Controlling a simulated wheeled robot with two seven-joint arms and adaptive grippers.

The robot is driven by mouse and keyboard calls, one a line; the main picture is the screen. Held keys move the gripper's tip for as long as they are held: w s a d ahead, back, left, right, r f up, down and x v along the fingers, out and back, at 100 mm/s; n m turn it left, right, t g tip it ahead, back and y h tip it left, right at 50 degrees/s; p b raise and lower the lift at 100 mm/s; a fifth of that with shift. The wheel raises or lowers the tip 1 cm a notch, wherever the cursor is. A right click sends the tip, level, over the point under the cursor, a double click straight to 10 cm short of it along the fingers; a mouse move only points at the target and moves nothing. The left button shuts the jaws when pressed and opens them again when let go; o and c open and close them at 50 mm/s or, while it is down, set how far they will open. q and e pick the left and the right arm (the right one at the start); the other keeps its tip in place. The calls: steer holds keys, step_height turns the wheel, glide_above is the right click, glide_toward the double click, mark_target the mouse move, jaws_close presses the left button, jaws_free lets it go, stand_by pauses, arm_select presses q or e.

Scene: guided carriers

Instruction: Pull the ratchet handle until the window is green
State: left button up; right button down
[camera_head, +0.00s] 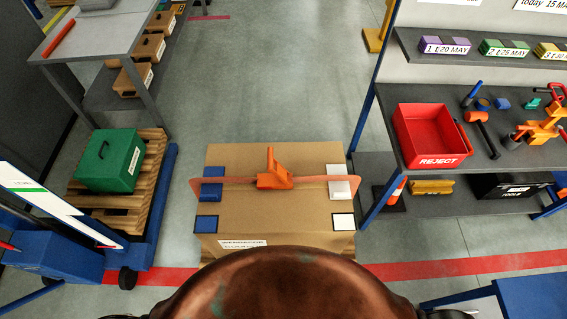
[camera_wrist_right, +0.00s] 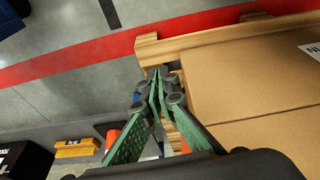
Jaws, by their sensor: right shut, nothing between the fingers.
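An orange ratchet (camera_head: 274,181) sits on top of a large cardboard box (camera_head: 240,157), with its handle (camera_head: 270,158) standing up. A thin orange strap (camera_head: 315,179) runs out from both sides of the ratchet across the box top. No window colour can be made out on the ratchet. My right gripper (camera_wrist_right: 157,72) shows in the right wrist view, fingers shut and empty, beside the box (camera_wrist_right: 250,75) and over the edge of a wooden pallet (camera_wrist_right: 200,40). The ratchet is not in that view. My left gripper is not in view.
Blue pads (camera_head: 211,190) lie on the box's left side and white pads (camera_head: 341,190) on its right. A shelf unit with a red reject bin (camera_head: 432,137) stands at right. A green case (camera_head: 107,160) rests on a pallet at left. Grey floor behind the box is clear.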

steer(key=w+r+m+t, duration=0.1)
steer(key=w+r, duration=0.3)
steer(key=r, duration=0.6)
steer(key=w+a+r+t, duration=0.1)
steer(key=w+r, duration=0.2)
steer(key=r, duration=0.7)
steer(key=w+r+m+t, duration=0.1)
steer(key=w+r, duration=0.3)
steer(key=r, duration=0.7)
steer(key=w+a+r, duration=0.1)
steer(key=w, duration=0.1)
steer(key=w+a+r+t, duration=0.1)
steer(key=w, duration=0.1)
steer(key=w+a+r+m+t, duration=0.1)
steer(key=w, duration=0.1)
steer(key=shift+a+r+y+p, duration=0.25)
steer(key=shift+r+y+p, duration=0.05)
steer(key=shift+y, duration=0.1)
steer(key=w+a+r+m+t+y, duration=0.3)
steer(key=w+a+r+t+y, duration=0.1)
steer(key=w+a, duration=0.55)
step_height(320, 180, up, 7)
steer(key=m+t+y+p, duration=0.1)
steer(key=m+y, duration=0.3)
steer(key=y, duration=0.5)
glide_above(279, 169)
steer(key=s+d, duration=0.1)
steer(key=s, duration=0.1)
steer(key=shift+w, duration=0.1)
